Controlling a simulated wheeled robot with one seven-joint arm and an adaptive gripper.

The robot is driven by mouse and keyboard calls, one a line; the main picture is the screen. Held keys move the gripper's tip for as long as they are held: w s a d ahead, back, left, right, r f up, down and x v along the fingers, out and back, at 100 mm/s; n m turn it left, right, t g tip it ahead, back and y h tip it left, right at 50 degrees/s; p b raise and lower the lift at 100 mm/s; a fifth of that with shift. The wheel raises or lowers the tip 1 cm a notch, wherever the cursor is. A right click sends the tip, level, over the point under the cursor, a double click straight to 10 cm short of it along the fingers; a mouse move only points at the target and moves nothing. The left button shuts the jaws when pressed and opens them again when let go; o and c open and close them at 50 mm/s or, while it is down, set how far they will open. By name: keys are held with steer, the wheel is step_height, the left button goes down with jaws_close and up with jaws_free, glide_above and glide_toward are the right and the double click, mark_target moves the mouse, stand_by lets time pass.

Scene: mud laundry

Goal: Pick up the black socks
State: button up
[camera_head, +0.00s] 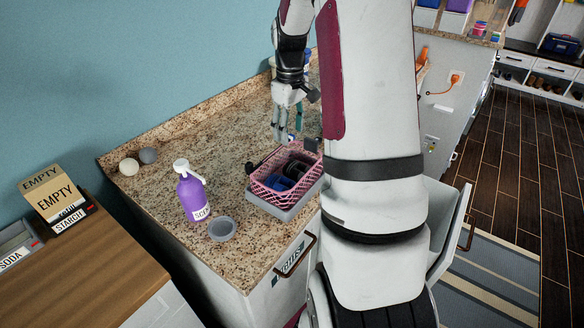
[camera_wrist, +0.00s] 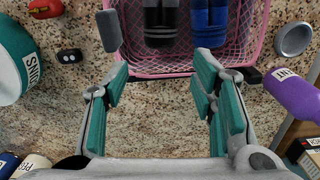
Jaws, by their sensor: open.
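The black socks (camera_wrist: 161,22) lie in a pink mesh basket (camera_wrist: 255,45) at the top of the wrist view, with a grey band across them. Blue socks (camera_wrist: 209,22) lie beside them. In the head view the basket (camera_head: 265,189) stands on the speckled counter, and the black socks (camera_head: 297,168) show as a dark bundle inside. My gripper (camera_head: 287,133) is above the counter behind the basket. In the wrist view my gripper (camera_wrist: 163,72) has its teal fingers wide apart, with nothing between them, short of the basket's near rim.
A purple bottle (camera_head: 191,196) and a grey cup (camera_head: 222,229) stand left of the basket. Two balls (camera_head: 138,162) lie near the wall. A teal container (camera_wrist: 10,65), a small black fob (camera_wrist: 69,56) and a red item (camera_wrist: 45,8) are left in the wrist view. Counter between is bare.

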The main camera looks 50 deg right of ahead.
step_height(320, 180, down, 13)
steer(key=shift+f+p, duration=0.1)
steer(key=shift+p, duration=0.55)
steer(key=c, duration=0.8)
steer(key=shift+c, duration=0.2)
